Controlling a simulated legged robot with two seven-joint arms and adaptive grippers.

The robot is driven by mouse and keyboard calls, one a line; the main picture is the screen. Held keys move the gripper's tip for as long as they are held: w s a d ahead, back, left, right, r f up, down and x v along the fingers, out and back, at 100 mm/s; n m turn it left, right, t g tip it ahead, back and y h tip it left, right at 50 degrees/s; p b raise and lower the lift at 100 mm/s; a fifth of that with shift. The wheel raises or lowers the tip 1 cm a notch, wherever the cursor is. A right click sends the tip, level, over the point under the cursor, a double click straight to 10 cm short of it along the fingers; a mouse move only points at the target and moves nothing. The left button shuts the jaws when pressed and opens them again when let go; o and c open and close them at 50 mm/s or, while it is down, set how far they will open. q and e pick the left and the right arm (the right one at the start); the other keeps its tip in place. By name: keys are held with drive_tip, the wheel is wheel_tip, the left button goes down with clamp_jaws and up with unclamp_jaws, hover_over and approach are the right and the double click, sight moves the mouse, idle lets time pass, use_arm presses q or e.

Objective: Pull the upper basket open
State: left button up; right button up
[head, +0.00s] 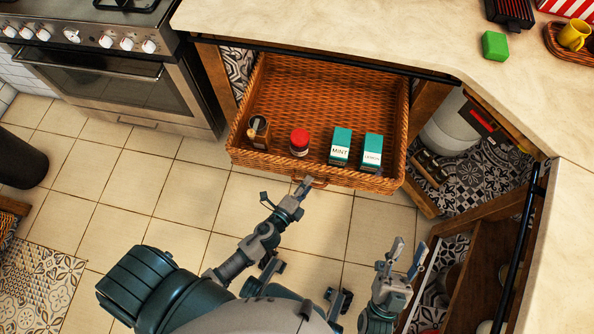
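The upper basket (330,95) is brown wicker and stands pulled out from under the counter, with its inside in view from above. A small handle (319,183) is on its front wall. Inside, along the front, are a brown-lidded jar (259,131), a red-lidded jar (299,142), a green mint box (341,147) and a green lemon box (371,152). My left gripper (300,189) is at the basket front, just left of the handle; contact and finger closure are unclear. My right gripper (408,252) is open and empty, right of and below the basket.
A stove with an oven (120,88) stands at the left. The pale counter (400,30) runs behind the basket and down the right side. A lower open cabinet (485,265) with a dark bar is near my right gripper. Tiled floor (175,185) is clear left of my arm.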

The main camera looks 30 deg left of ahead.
use_arm(q)
drive_tip(key=v, duration=1)
drive_tip(key=shift+s, duration=0.35)
